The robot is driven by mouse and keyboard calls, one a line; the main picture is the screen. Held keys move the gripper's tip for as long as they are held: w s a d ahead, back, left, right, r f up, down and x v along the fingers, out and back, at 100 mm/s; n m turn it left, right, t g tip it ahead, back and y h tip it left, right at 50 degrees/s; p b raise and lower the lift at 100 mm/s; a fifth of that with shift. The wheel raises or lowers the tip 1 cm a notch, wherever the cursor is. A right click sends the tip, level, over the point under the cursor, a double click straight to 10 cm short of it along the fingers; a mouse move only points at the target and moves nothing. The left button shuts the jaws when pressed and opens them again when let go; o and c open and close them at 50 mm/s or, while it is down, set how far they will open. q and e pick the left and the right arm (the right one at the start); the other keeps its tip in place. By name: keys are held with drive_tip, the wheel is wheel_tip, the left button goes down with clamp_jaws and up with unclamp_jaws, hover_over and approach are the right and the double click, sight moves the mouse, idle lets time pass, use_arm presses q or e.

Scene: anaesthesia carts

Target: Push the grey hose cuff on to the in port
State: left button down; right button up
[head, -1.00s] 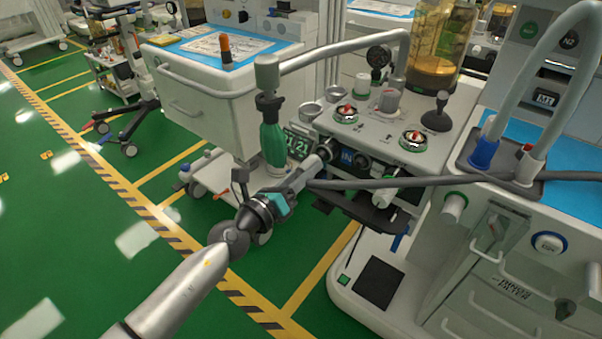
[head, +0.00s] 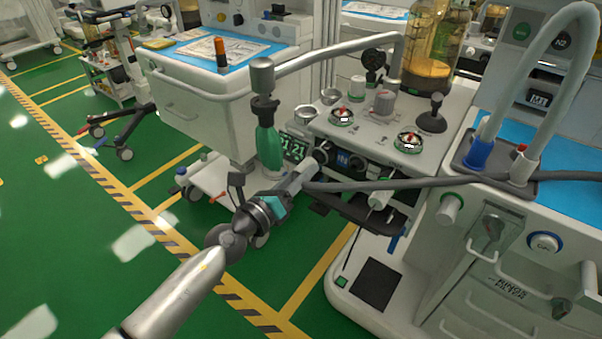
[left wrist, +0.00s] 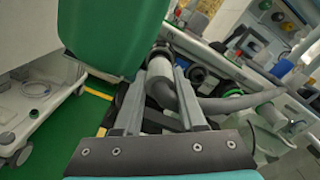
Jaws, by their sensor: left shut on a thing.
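My left gripper (head: 292,189) is shut on the pale grey hose cuff (head: 304,174), which lies between its fingers in the left wrist view (left wrist: 160,68). The dark grey hose (head: 400,183) leaves the cuff and runs to the right. The cuff's far end is at the dark ring of the in port (head: 322,155), beside a blue label on the machine front. In the left wrist view a black ring (left wrist: 161,48) shows at the cuff's end. I cannot tell whether the cuff sits over the port or only touches it. My right gripper is not in view.
A green bottle (head: 268,142) hangs just left of the port and fills much of the upper left wrist view (left wrist: 112,35). A second dark round port (head: 361,167) is to the right. A black shelf (head: 365,212) juts out below. Green floor is free at left.

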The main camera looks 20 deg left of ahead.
use_arm(q)
drive_tip(key=shift+w, duration=0.2)
idle(0.7)
drive_tip(key=shift+w+d, duration=0.2)
drive_tip(key=shift+w, duration=0.1)
drive_tip(key=shift+x, duration=0.8)
drive_tip(key=shift+c, duration=2)
unclamp_jaws()
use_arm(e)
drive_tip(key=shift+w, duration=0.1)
use_arm(q)
drive_tip(key=b+v, duration=0.3)
drive_tip(key=v, duration=1.2)
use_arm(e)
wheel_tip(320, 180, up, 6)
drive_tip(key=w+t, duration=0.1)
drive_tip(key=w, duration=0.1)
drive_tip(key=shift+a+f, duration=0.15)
